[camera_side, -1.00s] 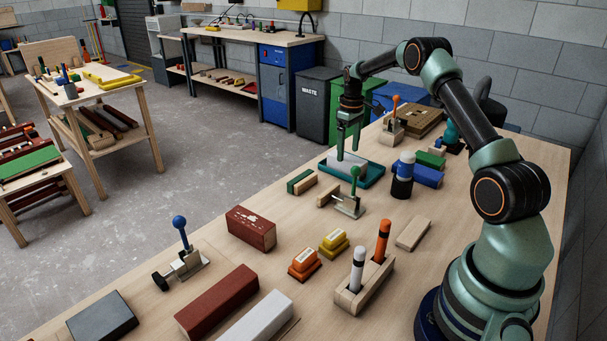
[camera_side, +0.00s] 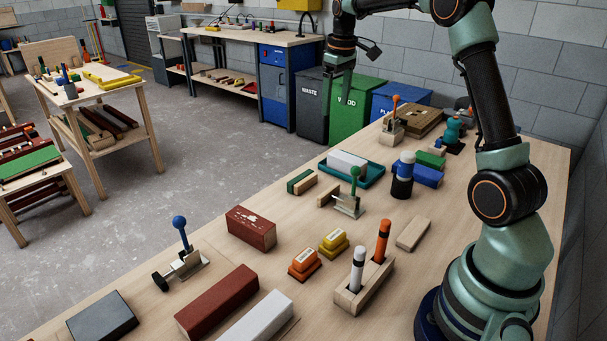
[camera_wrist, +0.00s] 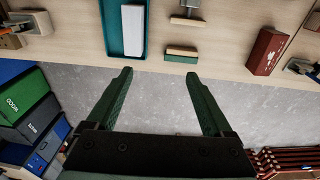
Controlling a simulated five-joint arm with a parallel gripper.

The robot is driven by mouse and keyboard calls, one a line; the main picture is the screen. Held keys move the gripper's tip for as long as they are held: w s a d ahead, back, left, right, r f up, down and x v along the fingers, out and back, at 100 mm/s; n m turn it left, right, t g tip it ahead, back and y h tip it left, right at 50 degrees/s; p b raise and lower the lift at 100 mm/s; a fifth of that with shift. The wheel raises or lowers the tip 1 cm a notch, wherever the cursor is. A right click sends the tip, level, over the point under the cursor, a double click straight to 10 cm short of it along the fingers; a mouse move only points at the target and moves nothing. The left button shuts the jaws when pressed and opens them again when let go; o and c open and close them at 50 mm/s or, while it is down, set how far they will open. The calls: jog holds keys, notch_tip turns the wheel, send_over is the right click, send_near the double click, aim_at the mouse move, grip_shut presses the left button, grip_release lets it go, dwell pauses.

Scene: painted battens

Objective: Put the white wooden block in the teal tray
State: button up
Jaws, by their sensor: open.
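The white wooden block (camera_side: 346,161) lies in the teal tray (camera_side: 371,179) on the workbench in the side view. In the wrist view the white block (camera_wrist: 133,30) lies lengthwise inside the teal tray (camera_wrist: 113,42), within its walls. My gripper (camera_side: 342,82) is raised well above the bench, beyond its far edge, clear of the tray and block. In the wrist view my gripper's green fingers (camera_wrist: 158,74) are spread wide with nothing between them.
A green-and-wood block (camera_side: 301,182) and a green-knobbed clamp (camera_side: 350,196) stand near the tray. A dark red block (camera_side: 251,228) lies left. Waste bins (camera_side: 356,108) stand behind the bench.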

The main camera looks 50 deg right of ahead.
jog(key=s+a+r+t, duration=0.1)
jog(key=s+a+r, duration=0.25)
jog(key=a, duration=0.35)
jog(key=s+a+r+t, duration=0.2)
jog(key=s+a, duration=0.2)
jog(key=a, duration=0.3)
jog(key=s+a+f+t, duration=0.1)
jog(key=s+a+f, duration=0.3)
jog(key=s+a, duration=0.4)
jog(key=shift+s+a+t+y, duration=0.25)
jog(key=shift+s+t+y, duration=0.05)
jog(key=shift+s, duration=0.55)
